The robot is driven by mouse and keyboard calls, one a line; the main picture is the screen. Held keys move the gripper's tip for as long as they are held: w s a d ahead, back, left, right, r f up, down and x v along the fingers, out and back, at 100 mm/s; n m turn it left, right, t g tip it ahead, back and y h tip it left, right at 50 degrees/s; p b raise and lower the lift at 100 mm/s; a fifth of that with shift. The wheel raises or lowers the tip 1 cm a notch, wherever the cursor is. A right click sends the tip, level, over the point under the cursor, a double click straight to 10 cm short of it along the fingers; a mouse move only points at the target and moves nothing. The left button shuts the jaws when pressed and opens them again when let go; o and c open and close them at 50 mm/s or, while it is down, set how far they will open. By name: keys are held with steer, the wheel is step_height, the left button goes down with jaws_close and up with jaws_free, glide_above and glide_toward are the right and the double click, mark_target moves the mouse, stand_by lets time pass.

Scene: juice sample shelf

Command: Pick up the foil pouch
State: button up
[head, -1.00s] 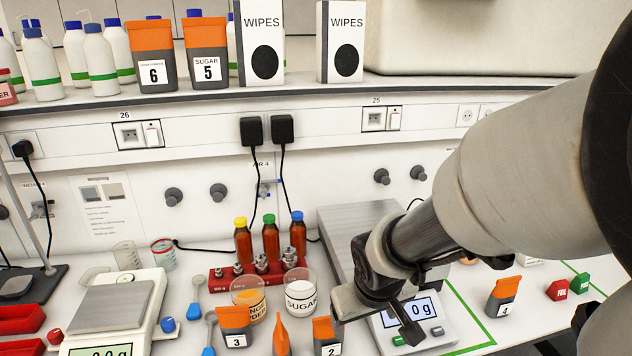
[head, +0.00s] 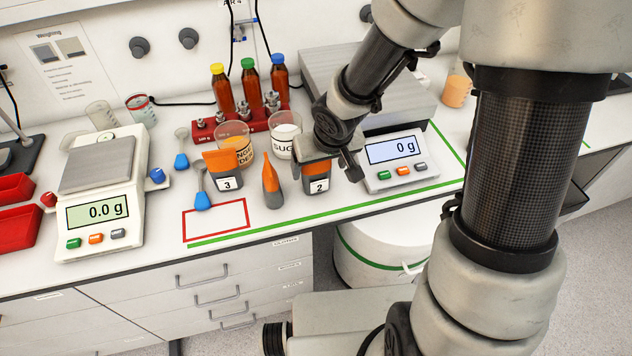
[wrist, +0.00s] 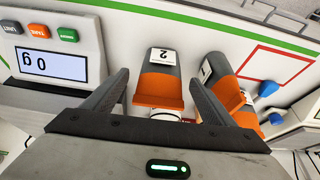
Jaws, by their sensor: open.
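Several grey foil pouches with orange tops stand on the bench. The pouch labelled 2 (head: 316,180) is upright under my gripper (head: 328,166). In the wrist view, pouch 2 (wrist: 160,84) lies between the two spread fingers of my gripper (wrist: 158,88), with a gap on each side. The gripper is open and holds nothing. Pouch 3 (head: 228,176) stands to the left, and another pouch (head: 271,184), seen edge-on, stands between them. My gripper hides part of the top of pouch 2 in the head view.
A scale reading 0 g (head: 395,152) is just right of my gripper. Behind are a sugar beaker (head: 284,140), an orange powder beaker (head: 236,140) and a red rack (head: 210,132) with bottles. A red outlined rectangle (head: 216,206) on the bench at left is empty.

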mark_target(318, 169)
steer(key=b+x, duration=0.2)
steer(key=x, duration=0.3)
steer(key=shift+w+a+f, duration=0.2)
steer(key=shift+w+f, duration=0.05)
steer(key=shift+f, duration=0.1)
steer(key=c, duration=1.3)
